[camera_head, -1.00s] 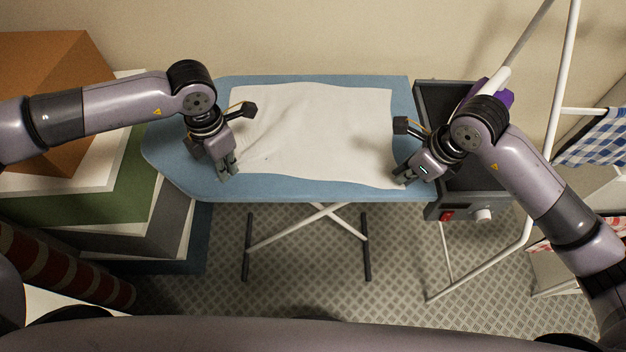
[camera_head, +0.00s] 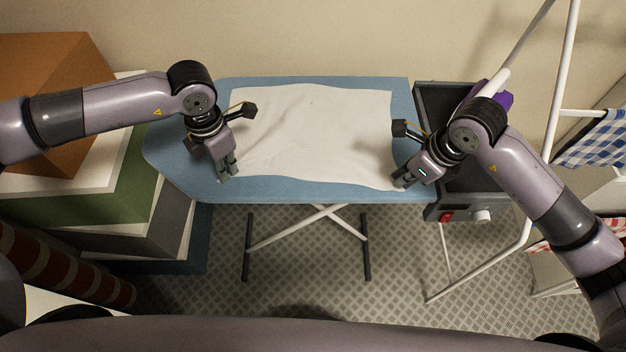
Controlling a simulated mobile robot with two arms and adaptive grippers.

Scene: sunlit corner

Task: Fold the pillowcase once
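The white pillowcase (camera_head: 312,135) lies spread on the blue ironing board (camera_head: 300,190), mostly flat with faint wrinkles. My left gripper (camera_head: 228,173) points down at the pillowcase's near left corner, low over the board. My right gripper (camera_head: 402,181) points down at its near right corner. The fingers of each gripper look close together, but I cannot tell whether they are shut or pinch the cloth. The grippers partly hide both near corners.
A dark tray-like unit (camera_head: 484,185) with a red switch and a purple object (camera_head: 505,99) adjoins the board's right end. A white drying rack (camera_head: 565,60) with checked cloth (camera_head: 597,138) stands at the right. Stacked boxes (camera_head: 60,215) stand at the left.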

